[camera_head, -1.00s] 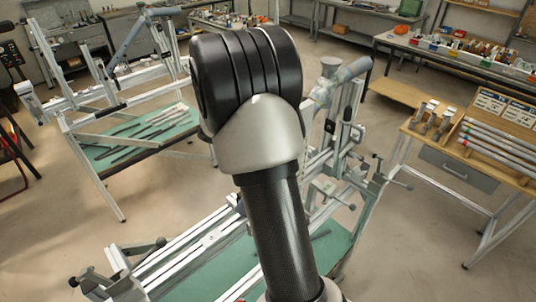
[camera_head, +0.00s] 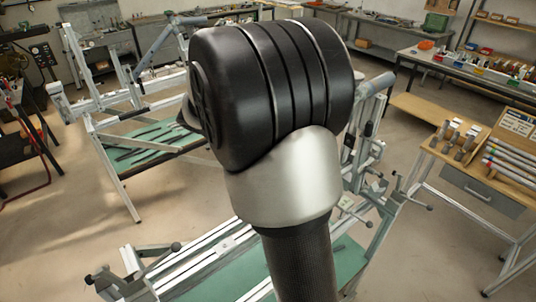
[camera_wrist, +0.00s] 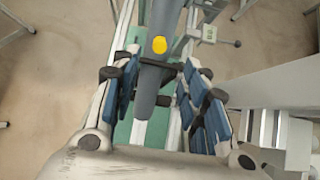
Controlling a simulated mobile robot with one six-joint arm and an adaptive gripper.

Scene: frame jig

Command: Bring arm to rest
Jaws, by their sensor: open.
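My gripper (camera_wrist: 158,88) shows in the wrist view with its two blue-padded fingers spread apart, and nothing is clamped between them. A grey-blue tube (camera_wrist: 163,35) with a yellow dot runs down the middle of that view, in line with the gap between the fingers. I cannot tell how far beyond the fingertips it is. In the head view my bent arm fills the middle and my gripper is out of sight. The near frame jig (camera_head: 205,262), with pale metal rails over a green top, is partly hidden behind my arm.
A second frame jig (camera_head: 112,105) stands at the left over a green table. A wooden bench (camera_head: 437,148) with tools and tubes is at the right, with long benches along the back. Bare floor (camera_head: 60,240) lies at the lower left.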

